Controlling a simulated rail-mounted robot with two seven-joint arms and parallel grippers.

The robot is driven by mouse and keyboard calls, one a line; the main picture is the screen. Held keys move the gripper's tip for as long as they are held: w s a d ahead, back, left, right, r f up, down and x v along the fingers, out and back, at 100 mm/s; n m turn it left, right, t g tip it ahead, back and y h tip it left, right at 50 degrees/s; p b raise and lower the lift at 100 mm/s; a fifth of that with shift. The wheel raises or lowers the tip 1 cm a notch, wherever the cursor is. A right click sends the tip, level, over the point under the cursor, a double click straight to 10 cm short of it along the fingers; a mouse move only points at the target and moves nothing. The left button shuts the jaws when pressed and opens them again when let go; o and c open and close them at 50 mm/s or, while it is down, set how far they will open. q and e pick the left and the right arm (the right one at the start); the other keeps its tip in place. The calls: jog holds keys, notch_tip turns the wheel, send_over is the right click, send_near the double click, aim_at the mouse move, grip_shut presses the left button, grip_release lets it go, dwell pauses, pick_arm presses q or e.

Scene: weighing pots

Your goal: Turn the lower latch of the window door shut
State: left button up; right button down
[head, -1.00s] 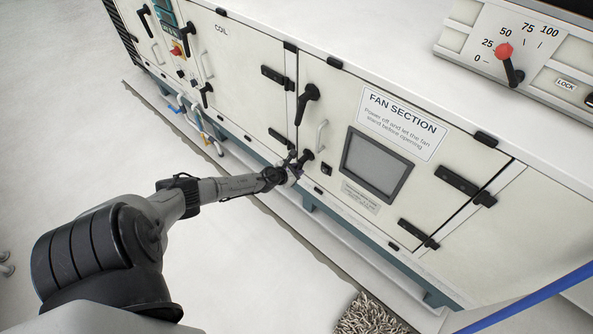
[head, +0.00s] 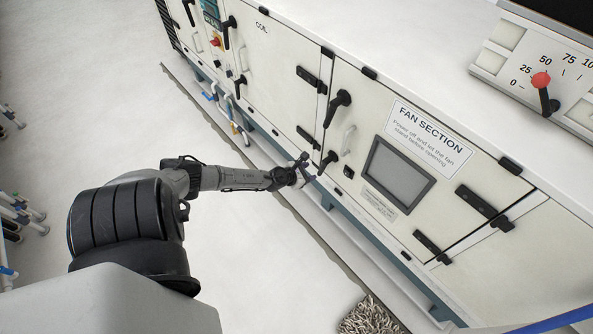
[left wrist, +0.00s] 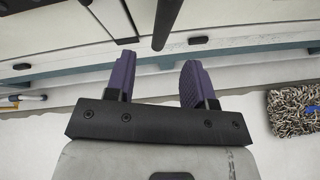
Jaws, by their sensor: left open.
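The window door (head: 365,135) of the fan section has a dark grey window (head: 398,175) and looks closed. Its lower latch (head: 328,161) is a short black lever near the door's lower left. It slants much like the longer upper latch (head: 338,106) above it. My left gripper (head: 306,166) is open and empty, just left of the lower latch and apart from it in the head view. In the left wrist view, the two purple fingers of the gripper (left wrist: 157,72) are spread, with a black lever (left wrist: 166,22) beyond them near the top edge. My right gripper is out of view.
A pale door handle (head: 348,139) stands beside the latches. Black hinges (head: 483,206) line the door's right side. A shaggy mop head (head: 370,316) lies on the floor below the cabinet. The floor left of the cabinet is clear near my arm.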

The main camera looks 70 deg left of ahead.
pick_arm(q)
jog(key=p+v, duration=0.2)
jog(key=v, duration=0.4)
jog(key=shift+s+r, duration=0.2)
jog(key=shift+s, duration=0.1)
dwell(0.4)
